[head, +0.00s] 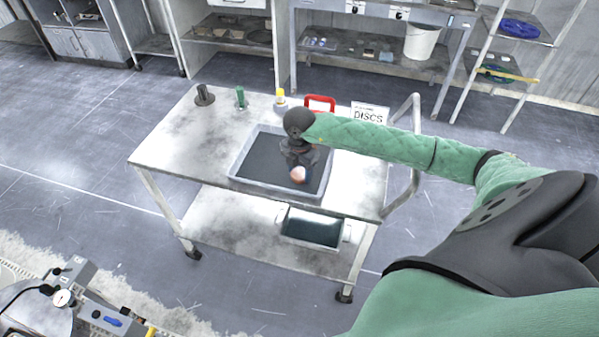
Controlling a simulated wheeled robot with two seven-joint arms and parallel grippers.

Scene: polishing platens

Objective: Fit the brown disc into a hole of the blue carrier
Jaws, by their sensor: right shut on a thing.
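My right gripper (297,167) reaches over the tray on the cart, pointing down. It is shut on a small round reddish-brown thing with a bright glint, which looks like the brown disc (298,175). My gripper hides part of it, and I cannot tell whether it touches the tray floor. A flat blue round thing (520,28) lies on a rack shelf at the upper right. I cannot tell whether it is the blue carrier, and no holes are clear at this size. My left gripper is not in view.
The grey tray (240,178) with a dark floor sits on the metal cart (165,150). A dark spool-like piece (204,95), green bottle (240,98), yellow-topped bottle (280,98), red frame (320,103) and "DISCS" sign (369,113) stand along the back. The cart's left side is clear.

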